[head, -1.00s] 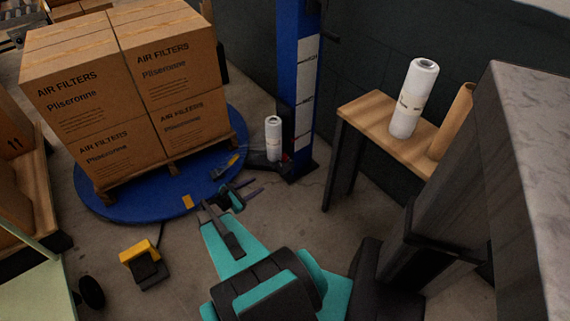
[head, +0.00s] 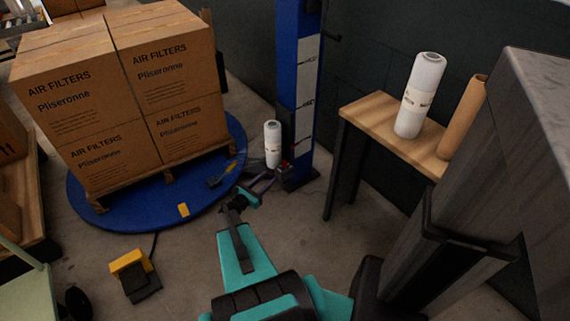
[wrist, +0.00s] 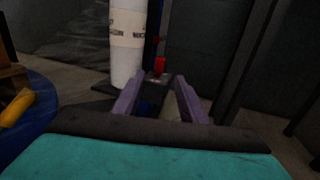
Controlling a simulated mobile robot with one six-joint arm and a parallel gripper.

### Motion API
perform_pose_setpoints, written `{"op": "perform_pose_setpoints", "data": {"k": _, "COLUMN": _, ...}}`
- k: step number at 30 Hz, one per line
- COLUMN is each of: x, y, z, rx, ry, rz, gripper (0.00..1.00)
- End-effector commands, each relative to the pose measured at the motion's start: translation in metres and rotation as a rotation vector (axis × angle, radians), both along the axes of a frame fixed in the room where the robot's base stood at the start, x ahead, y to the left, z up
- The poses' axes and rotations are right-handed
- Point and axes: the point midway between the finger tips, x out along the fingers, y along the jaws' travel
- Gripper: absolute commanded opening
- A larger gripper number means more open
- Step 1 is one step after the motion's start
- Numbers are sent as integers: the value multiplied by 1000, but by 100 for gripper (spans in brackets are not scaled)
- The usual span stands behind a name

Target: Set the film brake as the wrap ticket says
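A white film roll (head: 272,146) stands upright on a low dark carriage at the foot of the blue mast (head: 298,90). It also shows in the wrist view (wrist: 126,45). A small red part (wrist: 160,65), possibly the brake knob, sits on a dark block right of the roll; it is tiny in the head view (head: 284,161). My gripper (wrist: 158,95) is open, its purple fingers apart and pointing at the dark block, with the red part beyond the tips. Nothing shows gripped. I cannot make out a wrap ticket or any brake setting.
Stacked air filter boxes (head: 125,100) stand on a pallet on a blue turntable (head: 215,190). A wooden bench (head: 375,114) at right holds another film roll (head: 420,95) and a brown tube (head: 463,118). A yellow pedal (head: 130,262) lies on the floor. A white marked strip runs up the mast.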

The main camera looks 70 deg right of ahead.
Motion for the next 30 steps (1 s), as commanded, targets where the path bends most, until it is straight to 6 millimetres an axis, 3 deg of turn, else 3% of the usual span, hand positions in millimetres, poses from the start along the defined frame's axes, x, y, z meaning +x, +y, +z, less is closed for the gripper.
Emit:
{"op": "perform_pose_setpoints", "data": {"k": 11, "x": -9, "y": -26, "z": -1, "rx": -1, "ry": -2, "rz": -3, "gripper": 38}}
{"op": "perform_pose_setpoints", "data": {"k": 30, "x": -35, "y": -111, "z": -2, "rx": 0, "ry": -1, "rz": 0, "gripper": 38}}
